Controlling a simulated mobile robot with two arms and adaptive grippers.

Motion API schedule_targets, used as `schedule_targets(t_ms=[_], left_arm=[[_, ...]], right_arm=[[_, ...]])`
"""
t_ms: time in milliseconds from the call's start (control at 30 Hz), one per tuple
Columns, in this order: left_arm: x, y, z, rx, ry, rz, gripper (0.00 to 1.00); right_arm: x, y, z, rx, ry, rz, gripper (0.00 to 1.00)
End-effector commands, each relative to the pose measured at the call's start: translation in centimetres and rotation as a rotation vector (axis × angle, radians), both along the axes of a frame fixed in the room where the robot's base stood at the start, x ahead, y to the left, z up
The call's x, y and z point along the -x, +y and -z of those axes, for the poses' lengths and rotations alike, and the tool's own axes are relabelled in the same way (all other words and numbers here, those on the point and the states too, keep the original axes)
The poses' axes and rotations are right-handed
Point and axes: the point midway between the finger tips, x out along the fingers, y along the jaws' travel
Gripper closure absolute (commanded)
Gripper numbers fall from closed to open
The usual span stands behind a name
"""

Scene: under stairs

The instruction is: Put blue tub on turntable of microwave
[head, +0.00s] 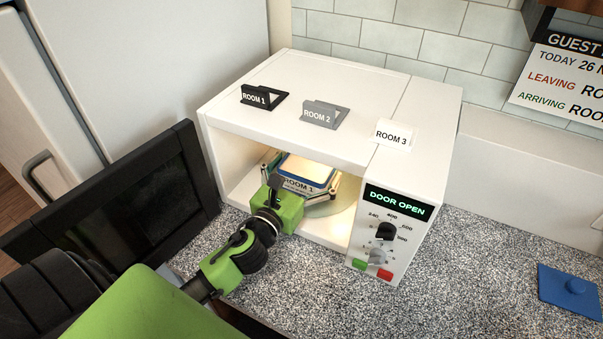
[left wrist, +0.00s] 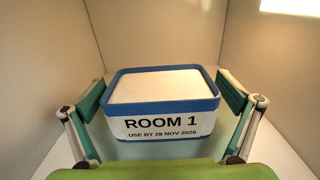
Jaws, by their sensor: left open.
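The blue tub (head: 305,181) is inside the open white microwave (head: 310,100). It has a pale top surface and a white label reading ROOM 1. In the left wrist view the tub (left wrist: 162,122) looks upright and level, resting on or just above the glass turntable (head: 338,207); its underside is hidden. My left gripper (head: 301,173) reaches into the microwave. Its fingers are open, one on each side of the tub, with small gaps showing in the left wrist view (left wrist: 163,95). My right gripper is not in view.
The black microwave door (head: 125,205) stands open at the left. The control panel (head: 387,235) at the right reads DOOR OPEN. Black, grey and white room signs stand on top. A blue lid (head: 570,288) lies on the speckled counter (head: 470,260), which is otherwise clear at the right.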

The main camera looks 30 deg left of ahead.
Motion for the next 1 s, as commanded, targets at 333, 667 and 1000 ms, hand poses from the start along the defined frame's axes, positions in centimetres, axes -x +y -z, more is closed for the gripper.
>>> schedule_targets(t_ms=[333, 667, 1000], left_arm=[[4.7, -0.3, 0.3, 0.000, 0.004, 0.000, 0.00], [10.0, -0.5, 0.2, 0.001, 0.002, -0.001, 0.00], [12.0, -0.6, -0.2, 0.001, 0.000, -0.001, 0.00]], right_arm=[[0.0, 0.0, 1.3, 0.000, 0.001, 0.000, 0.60], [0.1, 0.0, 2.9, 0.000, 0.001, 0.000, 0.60], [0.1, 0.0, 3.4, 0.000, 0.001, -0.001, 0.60]])
